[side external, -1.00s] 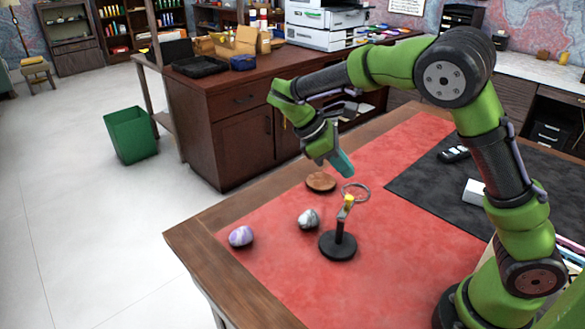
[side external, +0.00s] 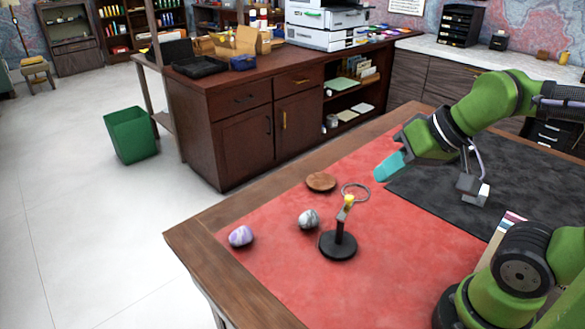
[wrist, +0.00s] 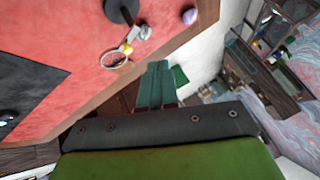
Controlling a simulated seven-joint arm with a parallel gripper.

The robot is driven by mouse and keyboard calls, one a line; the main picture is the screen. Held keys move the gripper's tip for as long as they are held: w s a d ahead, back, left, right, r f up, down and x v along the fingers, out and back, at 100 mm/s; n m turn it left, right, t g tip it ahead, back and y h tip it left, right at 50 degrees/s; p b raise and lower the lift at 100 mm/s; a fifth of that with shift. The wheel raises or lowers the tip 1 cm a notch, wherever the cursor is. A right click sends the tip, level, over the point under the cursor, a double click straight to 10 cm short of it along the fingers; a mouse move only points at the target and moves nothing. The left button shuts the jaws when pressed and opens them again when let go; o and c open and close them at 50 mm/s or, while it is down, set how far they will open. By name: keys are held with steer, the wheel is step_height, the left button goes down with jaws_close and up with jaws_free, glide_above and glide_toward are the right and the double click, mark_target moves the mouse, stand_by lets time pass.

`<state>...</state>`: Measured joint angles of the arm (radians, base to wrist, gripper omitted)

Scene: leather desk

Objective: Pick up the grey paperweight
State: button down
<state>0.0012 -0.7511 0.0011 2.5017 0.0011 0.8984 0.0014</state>
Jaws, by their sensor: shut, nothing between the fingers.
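The grey paperweight (side external: 309,219), a rounded grey-and-white marbled stone, lies on the red leather desk top left of a black stand. It also shows in the wrist view (wrist: 145,32), partly beside the stand's parts. My gripper (side external: 388,167) has teal fingers, closed together and empty. It hangs in the air above the far part of the desk, right of and well apart from the paperweight. In the wrist view the closed fingers (wrist: 157,84) point away from the paperweight, toward the floor beyond the desk.
The black stand (side external: 338,245) carries a yellow joint and a ring (side external: 355,192), close to the paperweight. A purple-and-white stone (side external: 240,236) lies to the left. A wooden disc (side external: 321,182) lies behind. A black mat (side external: 440,205) covers the right. The front red area is clear.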

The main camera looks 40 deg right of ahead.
stand_by(0.3)
steer(key=shift+c, duration=1)
jaws_free()
steer(key=g+h, duration=0.2)
steer(key=g, duration=0.5)
glide_above(309, 213)
step_height(309, 213, down, 7)
steer(key=shift+m, duration=0.3)
step_height(309, 213, down, 17)
steer(key=shift+r, duration=0.1)
